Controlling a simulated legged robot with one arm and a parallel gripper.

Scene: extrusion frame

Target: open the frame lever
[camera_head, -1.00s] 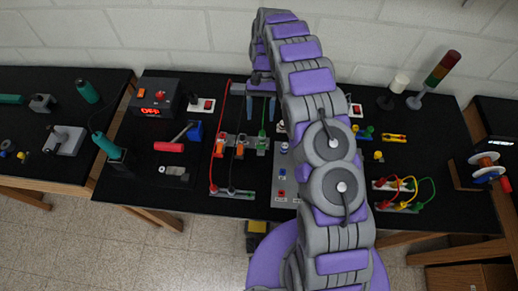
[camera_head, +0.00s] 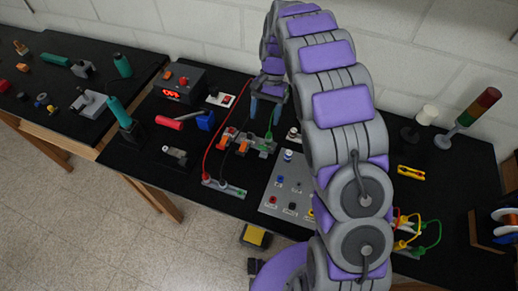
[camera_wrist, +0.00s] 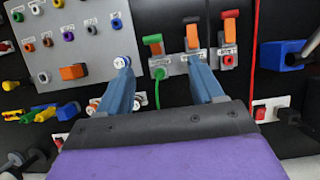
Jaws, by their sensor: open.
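Three small levers on grey mounts stand in a row. In the head view the row shows as orange levers (camera_head: 229,136) and a green one (camera_head: 267,146). Which is the frame lever I cannot tell. In the head view my gripper (camera_head: 265,112) hangs just behind the row.
A blue block (camera_wrist: 282,52) with a metal bar stands right of the levers in the wrist view. A red wire (camera_head: 213,140) runs beside the row. A grey socket panel (camera_head: 285,190) lies near it. A black control box (camera_head: 187,88) and stack light (camera_head: 468,115) stand on the table.

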